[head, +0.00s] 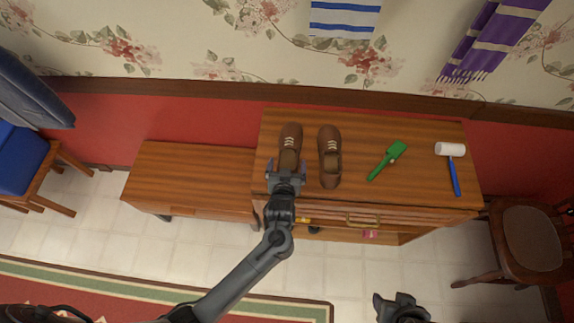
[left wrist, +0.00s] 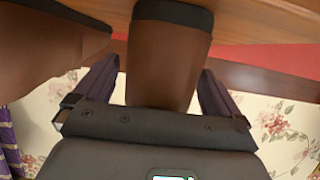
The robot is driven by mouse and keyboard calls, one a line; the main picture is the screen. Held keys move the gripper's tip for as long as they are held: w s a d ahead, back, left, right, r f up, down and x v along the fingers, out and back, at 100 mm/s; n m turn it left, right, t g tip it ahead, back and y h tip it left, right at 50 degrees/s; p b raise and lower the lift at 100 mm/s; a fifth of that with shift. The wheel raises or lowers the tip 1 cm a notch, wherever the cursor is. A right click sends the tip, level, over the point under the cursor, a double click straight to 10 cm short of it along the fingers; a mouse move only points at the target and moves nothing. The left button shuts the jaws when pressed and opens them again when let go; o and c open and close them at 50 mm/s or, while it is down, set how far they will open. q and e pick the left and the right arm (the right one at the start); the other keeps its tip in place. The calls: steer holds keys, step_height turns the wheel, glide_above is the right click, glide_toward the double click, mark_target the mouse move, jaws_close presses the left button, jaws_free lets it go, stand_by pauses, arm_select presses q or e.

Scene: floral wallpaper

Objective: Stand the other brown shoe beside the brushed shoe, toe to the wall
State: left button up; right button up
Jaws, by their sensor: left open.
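Two brown laced shoes stand side by side on the wooden cabinet top, toes to the wall, a small gap between them. My left gripper (head: 287,172) is at the heel of the left shoe (head: 290,140). In the left wrist view this shoe (left wrist: 165,65) lies between the two spread fingers of the gripper (left wrist: 155,88), which are apart from its sides. The right shoe (head: 330,155) is just to the right, and it also shows in the left wrist view (left wrist: 45,45). My right gripper (head: 400,304) is low in the head view, away from the cabinet; its jaws are unclear.
A green brush (head: 388,160) and a white-headed mallet with a blue handle (head: 451,165) lie on the cabinet top (head: 408,190), right of the shoes. A lower wooden bench (head: 190,175) adjoins at left. A chair (head: 530,240) stands at right.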

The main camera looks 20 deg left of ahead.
arm_select(q)
steer(key=shift+s+d+r, duration=0.2)
steer(key=shift+s+r, duration=0.1)
steer(key=shift+s, duration=0.2)
steer(key=p+v, duration=0.2)
steer(key=v, duration=0.9)
steer(key=s+a+r+m+g+h, duration=0.1)
steer(key=s+a+g, duration=0.3)
steer(key=s, duration=0.4)
steer(key=s+a+r+m+g+h, duration=0.1)
steer(key=s+a+m+g+h, duration=0.2)
steer(key=s, duration=0.6)
steer(key=shift+a+r+m+g, duration=0.2)
steer(key=shift+a+m+g, duration=0.5)
steer(key=shift+a+g, duration=0.45)
steer(key=shift+w+d, duration=0.1)
step_height(320, 180, up, 26)
steer(key=p, duration=2.6)
steer(key=shift+r, duration=0.25)
